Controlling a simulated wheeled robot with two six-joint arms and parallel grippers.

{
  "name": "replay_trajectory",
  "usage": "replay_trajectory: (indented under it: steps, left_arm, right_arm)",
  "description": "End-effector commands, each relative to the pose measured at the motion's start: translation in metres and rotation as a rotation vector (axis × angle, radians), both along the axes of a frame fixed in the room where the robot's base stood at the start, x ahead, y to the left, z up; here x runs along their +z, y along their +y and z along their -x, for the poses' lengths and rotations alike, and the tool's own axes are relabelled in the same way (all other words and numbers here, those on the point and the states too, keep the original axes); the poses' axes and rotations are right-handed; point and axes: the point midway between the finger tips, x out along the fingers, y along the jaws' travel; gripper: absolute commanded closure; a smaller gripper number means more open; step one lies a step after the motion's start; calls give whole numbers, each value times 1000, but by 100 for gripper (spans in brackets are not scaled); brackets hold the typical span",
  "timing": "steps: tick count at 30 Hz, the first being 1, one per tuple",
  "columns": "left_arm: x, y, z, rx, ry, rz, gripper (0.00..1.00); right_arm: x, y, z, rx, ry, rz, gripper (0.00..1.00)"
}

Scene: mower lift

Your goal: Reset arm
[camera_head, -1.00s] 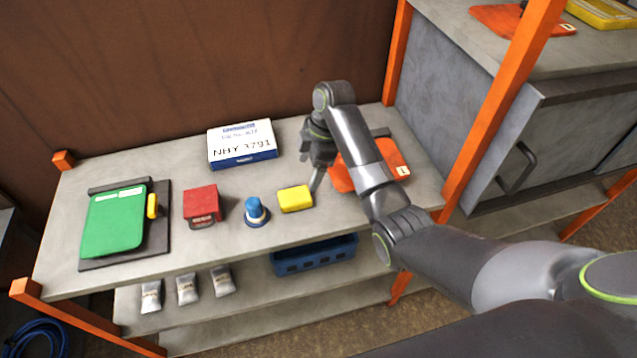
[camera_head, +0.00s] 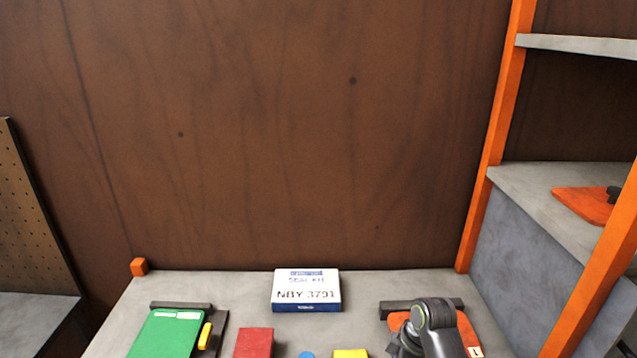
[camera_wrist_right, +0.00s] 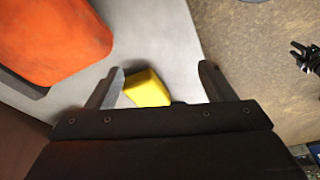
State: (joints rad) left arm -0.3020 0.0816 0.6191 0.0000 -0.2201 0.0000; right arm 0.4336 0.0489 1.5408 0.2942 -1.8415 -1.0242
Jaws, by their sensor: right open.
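My right arm comes in at the bottom right of the head view, in front of an orange plate (camera_head: 466,333) on the grey bench (camera_head: 240,281). Its fingers are hidden or cut off there. In the right wrist view my right gripper (camera_wrist_right: 163,75) is open, with its two fingers spread apart. A yellow block (camera_wrist_right: 147,88) shows between and beyond the fingers, near the left one, and I cannot tell how far below it is. The same yellow block is at the bottom edge of the head view (camera_head: 350,353). My left gripper is not in view.
On the bench stand a white and blue box (camera_head: 307,291) marked NBY 3791, a green clipboard-like thing (camera_head: 168,333), a red block (camera_head: 254,342) and a blue knob (camera_head: 307,354). Orange posts (camera_head: 494,140) and a shelf unit are at the right. A brown wall (camera_head: 270,130) stands behind.

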Motion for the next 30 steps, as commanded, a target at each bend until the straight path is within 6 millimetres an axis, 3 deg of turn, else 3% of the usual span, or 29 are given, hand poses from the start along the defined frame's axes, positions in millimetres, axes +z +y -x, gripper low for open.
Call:
replay_trajectory:
  steps: [1,6,12,18,30]
  left_arm:
    - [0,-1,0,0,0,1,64]
    - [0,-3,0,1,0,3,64]
    - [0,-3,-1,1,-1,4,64]
    - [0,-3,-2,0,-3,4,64]
    - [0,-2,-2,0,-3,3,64]
  right_arm:
    - [-12,-11,18,-75,2,9,24]
    - [-36,-43,71,-332,-8,31,24]
    - [-47,-78,146,-646,-36,58,24]
    - [-38,-106,216,-923,-79,75,24]
    - [-4,-131,293,-1227,-153,77,24]
